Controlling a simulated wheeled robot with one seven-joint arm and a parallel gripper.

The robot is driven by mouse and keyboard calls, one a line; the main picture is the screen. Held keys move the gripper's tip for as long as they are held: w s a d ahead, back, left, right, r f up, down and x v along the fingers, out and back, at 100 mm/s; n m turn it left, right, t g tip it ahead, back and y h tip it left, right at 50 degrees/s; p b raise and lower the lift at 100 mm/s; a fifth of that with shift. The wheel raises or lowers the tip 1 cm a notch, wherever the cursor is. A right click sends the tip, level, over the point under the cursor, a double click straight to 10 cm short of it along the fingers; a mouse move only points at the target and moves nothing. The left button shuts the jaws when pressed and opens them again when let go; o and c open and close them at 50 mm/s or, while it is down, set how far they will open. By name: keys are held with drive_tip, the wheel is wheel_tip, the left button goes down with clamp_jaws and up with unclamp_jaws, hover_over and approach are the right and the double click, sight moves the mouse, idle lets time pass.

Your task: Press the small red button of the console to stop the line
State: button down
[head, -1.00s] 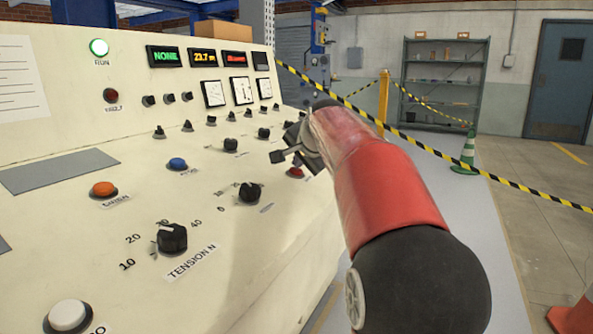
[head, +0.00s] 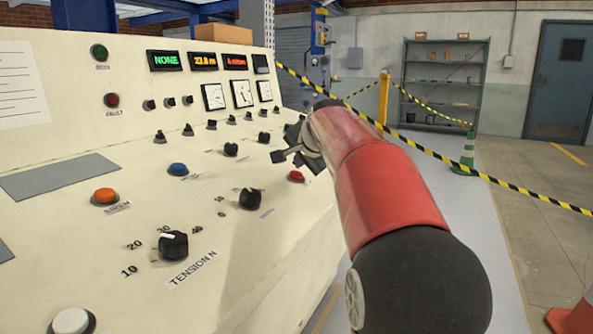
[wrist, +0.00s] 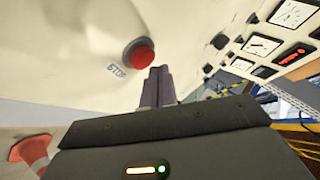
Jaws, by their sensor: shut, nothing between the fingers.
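The small red button (head: 296,176) sits on the sloping cream console (head: 120,220), near its right edge. In the wrist view the red button (wrist: 138,54) shows a "STOP" label beside it. My gripper (head: 277,157) is over the console just above and left of the button in the head view. In the wrist view my gripper's fingers (wrist: 156,72) are together, with their tips right beside the button. I cannot tell whether they touch it. The green run lamp (head: 99,52) is dark.
The console also carries an orange button (head: 105,195), a blue button (head: 178,169), a white button (head: 71,321) and several black knobs. A striped barrier tape (head: 450,165) runs behind my arm. An orange cone (head: 575,318) stands at the lower right.

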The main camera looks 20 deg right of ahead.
drive_tip(key=shift+r, duration=0.1)
drive_tip(key=r+p, duration=0.2)
drive_tip(key=r, duration=0.1)
drive_tip(key=s+r+p, duration=0.1)
drive_tip(key=shift+d+r+p, duration=0.35)
drive_tip(key=shift+r+p, duration=0.05)
idle(0.8)
